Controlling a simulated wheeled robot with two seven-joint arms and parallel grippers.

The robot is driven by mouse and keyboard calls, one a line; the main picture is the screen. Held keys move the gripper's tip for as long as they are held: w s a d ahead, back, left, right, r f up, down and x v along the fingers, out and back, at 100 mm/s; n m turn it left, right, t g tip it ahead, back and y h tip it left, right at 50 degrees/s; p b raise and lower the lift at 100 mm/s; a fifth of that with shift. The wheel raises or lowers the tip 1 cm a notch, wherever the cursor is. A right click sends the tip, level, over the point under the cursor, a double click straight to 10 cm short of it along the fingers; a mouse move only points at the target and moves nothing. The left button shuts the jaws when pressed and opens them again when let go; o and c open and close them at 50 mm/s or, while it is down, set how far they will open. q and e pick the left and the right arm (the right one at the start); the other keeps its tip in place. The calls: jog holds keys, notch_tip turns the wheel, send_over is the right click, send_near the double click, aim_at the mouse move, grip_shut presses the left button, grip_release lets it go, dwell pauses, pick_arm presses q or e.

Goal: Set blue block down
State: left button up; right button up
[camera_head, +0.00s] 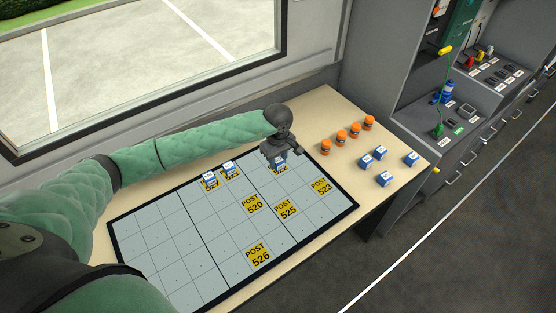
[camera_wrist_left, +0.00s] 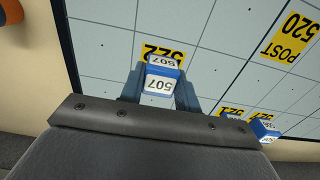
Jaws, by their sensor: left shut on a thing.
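My left gripper (camera_head: 279,154) is shut on a blue block with a white label (camera_head: 280,163) over the far edge of the grey gridded board (camera_head: 157,226). In the left wrist view the held blue block (camera_wrist_left: 160,77) reads 507 and sits between the fingertips, in front of a yellow label (camera_wrist_left: 152,50) ending in 522. I cannot tell whether the block touches the board. My right gripper is not in view.
Several blue blocks (camera_head: 384,178) and orange-capped containers (camera_head: 341,136) stand on the table (camera_head: 318,103) right of the board. Labels POST 520 (camera_head: 252,203), 525 (camera_head: 286,209), 523 (camera_head: 321,186) and 526 (camera_head: 259,255) are bare. A grey console (camera_head: 376,70) stands at the right.

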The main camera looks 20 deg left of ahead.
aim_at(278, 159)
pick_arm(q)
jog(key=o, duration=1)
jog(key=shift+c, duration=0.2)
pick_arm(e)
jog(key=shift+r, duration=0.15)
pick_arm(q)
jog(key=shift+r, duration=0.1)
jog(key=shift+r, duration=0.3)
jog(key=shift+r+b, duration=0.4)
jog(key=shift+r, duration=0.1)
notch_tip(278, 159, up, 10)
jog(key=b, duration=0.4)
jog(key=shift+r, duration=0.2)
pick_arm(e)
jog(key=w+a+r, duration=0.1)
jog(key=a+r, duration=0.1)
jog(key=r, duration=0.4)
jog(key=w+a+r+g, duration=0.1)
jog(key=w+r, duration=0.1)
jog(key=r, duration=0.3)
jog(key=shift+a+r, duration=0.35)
